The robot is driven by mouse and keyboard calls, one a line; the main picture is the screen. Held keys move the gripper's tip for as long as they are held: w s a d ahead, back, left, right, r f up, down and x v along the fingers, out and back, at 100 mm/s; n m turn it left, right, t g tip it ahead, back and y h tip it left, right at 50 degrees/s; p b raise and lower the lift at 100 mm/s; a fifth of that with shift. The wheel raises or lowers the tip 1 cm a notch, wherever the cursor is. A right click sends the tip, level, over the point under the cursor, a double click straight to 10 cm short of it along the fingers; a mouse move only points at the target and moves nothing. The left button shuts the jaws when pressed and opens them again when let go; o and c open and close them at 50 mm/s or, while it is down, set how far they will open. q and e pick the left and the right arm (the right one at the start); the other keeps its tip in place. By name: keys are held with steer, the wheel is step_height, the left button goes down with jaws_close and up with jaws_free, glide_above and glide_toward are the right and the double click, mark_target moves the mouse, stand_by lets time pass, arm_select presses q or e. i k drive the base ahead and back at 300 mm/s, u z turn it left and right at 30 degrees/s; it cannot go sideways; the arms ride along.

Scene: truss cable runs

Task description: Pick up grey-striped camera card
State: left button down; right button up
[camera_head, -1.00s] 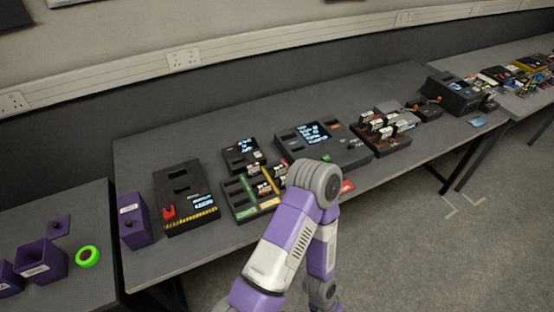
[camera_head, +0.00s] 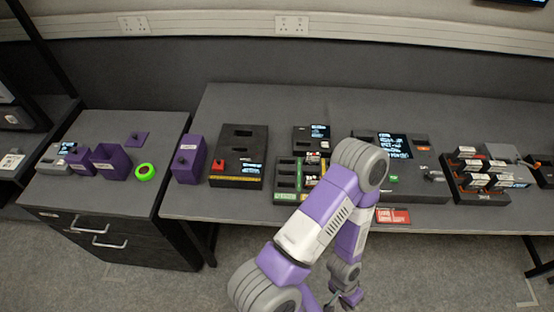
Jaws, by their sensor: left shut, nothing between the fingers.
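I cannot pick out a grey-striped camera card; the cards are too small to read at this size. Small cards stand in a black rack (camera_head: 481,197) at the right of the long table. A slotted tray (camera_head: 286,180) with green and yellow labels sits nearer the middle, partly hidden by my left arm. My left gripper (camera_head: 352,299) hangs at the bottom edge of the view, in front of the table and over the floor. It is shut and empty, apart from any card. My right gripper is out of view.
A black device (camera_head: 239,155) with a red part and a screen sits left of the tray. A red card (camera_head: 393,216) lies at the table's front edge. The table's back strip is clear.

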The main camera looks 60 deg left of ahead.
mark_target(312, 158)
steer(key=u, duration=2.15)
